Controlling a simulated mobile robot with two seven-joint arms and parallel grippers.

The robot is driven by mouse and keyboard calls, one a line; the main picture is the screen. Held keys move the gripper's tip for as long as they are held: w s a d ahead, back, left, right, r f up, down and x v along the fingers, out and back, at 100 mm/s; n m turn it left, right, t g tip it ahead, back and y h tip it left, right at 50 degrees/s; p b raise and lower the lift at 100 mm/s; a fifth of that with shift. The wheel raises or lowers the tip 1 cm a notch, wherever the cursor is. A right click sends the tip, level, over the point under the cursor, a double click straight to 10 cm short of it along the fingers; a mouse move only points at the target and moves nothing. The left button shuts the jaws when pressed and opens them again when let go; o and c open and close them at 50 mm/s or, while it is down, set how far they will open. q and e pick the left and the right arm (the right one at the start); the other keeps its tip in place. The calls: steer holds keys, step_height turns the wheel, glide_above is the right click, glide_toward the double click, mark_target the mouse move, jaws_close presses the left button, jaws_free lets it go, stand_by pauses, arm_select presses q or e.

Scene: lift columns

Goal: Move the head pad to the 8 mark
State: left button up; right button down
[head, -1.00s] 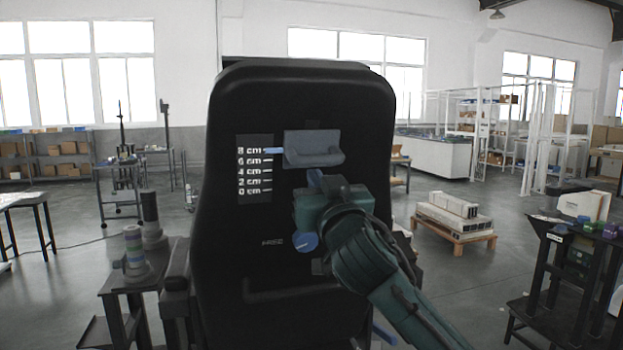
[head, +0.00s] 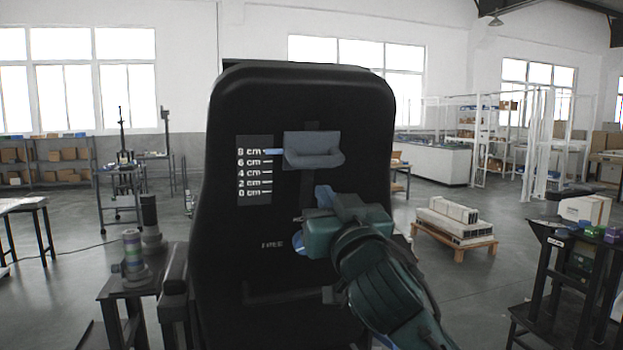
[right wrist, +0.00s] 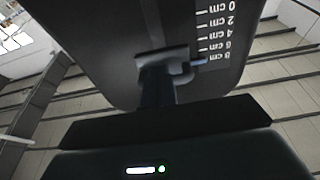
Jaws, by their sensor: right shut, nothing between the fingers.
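The head pad (head: 314,156) is a grey-blue block on the front of a tall black seat back (head: 225,215). Its blue pointer (head: 274,151) sits level with the 8 cm line of the printed scale (head: 254,171). In the right wrist view the pad (right wrist: 160,62) and its pointer (right wrist: 198,62) also show beside the 8 cm mark. My right gripper (head: 323,195) is shut and empty, below the pad with a visible gap in the head view. My left gripper is not in view.
A dark stand with a ringed cylinder (head: 133,250) is at the left. A wooden pallet with white boxes (head: 455,225) is on the floor to the right. A black table (head: 575,245) stands at far right. Open floor lies between them.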

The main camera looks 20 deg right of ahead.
arm_select(q)
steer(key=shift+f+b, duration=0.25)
steer(key=shift+b, duration=0.05)
arm_select(e)
steer(key=v, duration=0.3)
steer(key=shift+s+f, duration=0.1)
steer(key=shift+s, duration=0.25)
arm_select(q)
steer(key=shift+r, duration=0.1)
